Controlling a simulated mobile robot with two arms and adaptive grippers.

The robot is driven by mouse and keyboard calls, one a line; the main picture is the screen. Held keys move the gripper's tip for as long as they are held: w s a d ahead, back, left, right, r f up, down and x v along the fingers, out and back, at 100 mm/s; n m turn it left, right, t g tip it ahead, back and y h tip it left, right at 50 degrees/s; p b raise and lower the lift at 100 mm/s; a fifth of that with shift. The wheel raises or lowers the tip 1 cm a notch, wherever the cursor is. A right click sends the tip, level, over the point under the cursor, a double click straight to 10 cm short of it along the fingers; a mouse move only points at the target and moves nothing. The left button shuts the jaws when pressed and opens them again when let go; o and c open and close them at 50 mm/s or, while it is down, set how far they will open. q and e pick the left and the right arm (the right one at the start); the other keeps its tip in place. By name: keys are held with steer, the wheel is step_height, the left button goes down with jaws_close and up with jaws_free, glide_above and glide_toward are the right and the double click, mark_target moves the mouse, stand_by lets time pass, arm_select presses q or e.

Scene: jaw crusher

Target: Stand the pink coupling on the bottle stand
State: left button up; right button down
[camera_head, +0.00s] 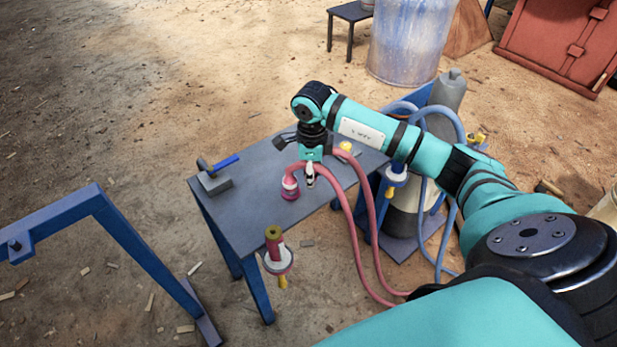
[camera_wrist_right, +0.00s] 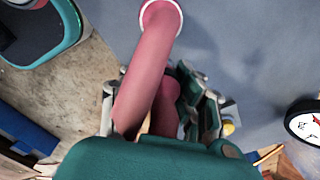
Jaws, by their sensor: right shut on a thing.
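The bottle stand (camera_head: 433,238), a blue frame with gas bottles, is right of the table, partly behind my right arm. My left gripper is not in view.
The grey table (camera_head: 248,207) also bears a blue-handled hammer (camera_head: 222,163) on a block. A ring holder (camera_head: 278,262) with a red piece juts from its near edge. Pink hoses (camera_head: 362,225) loop beside the table. A blue frame (camera_head: 110,225) stands left.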

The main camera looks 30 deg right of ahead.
steer(key=shift+w+d, duration=0.2)
steer(key=shift+w, duration=0.75)
step_height(320, 180, down, 3)
steer(key=shift+s+r, duration=0.1)
steer(key=shift+s, duration=0.05)
steer(key=shift+f, duration=0.45)
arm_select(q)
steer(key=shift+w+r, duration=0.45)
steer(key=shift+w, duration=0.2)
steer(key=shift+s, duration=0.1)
arm_select(e)
steer(key=shift+f, duration=0.1)
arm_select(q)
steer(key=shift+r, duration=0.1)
arm_select(e)
steer(key=c, duration=1)
jaws_free()
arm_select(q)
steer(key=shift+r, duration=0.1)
